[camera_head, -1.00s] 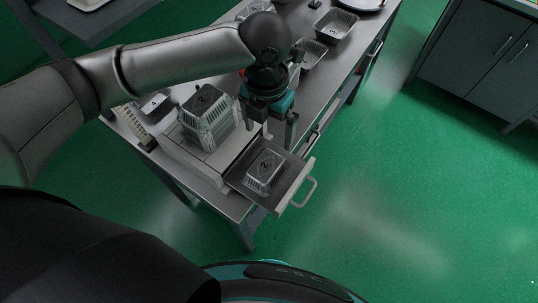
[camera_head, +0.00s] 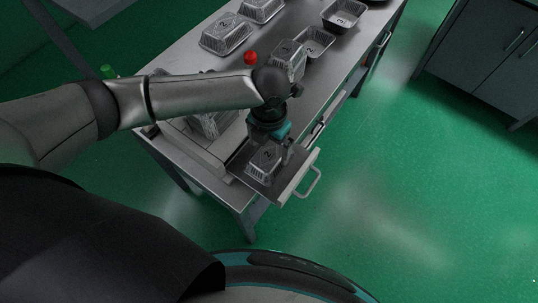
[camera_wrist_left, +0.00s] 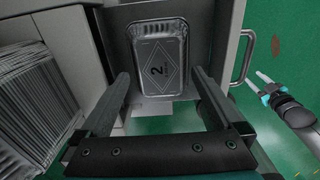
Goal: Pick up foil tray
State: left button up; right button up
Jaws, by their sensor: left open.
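A silver foil tray marked 2 (camera_head: 265,157) lies bottom up in the pulled-out drawer (camera_head: 287,190). It shows whole in the left wrist view (camera_wrist_left: 161,60), on the dark drawer floor. My left gripper (camera_head: 280,146) is open and above the tray, hiding part of it in the head view. In the wrist view its two fingers (camera_wrist_left: 161,76) point toward the tray's two sides, with nothing held between them. My right gripper (camera_wrist_left: 263,85) seems to show small at the right of the wrist view, beyond the drawer handle; its jaw state is unclear.
More foil trays (camera_head: 227,34) stand on the metal table (camera_head: 190,67). A stack of trays (camera_head: 212,124) sits left of the drawer, partly behind my arm. The drawer handle (camera_head: 309,184) juts out over open green floor (camera_head: 380,200).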

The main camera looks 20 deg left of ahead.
aim_at(269, 158)
pick_arm(q)
notch_tip(269, 158, down, 3)
jog(key=shift+r, duration=0.2)
jog(key=c, duration=1)
jog(key=shift+r, duration=0.1)
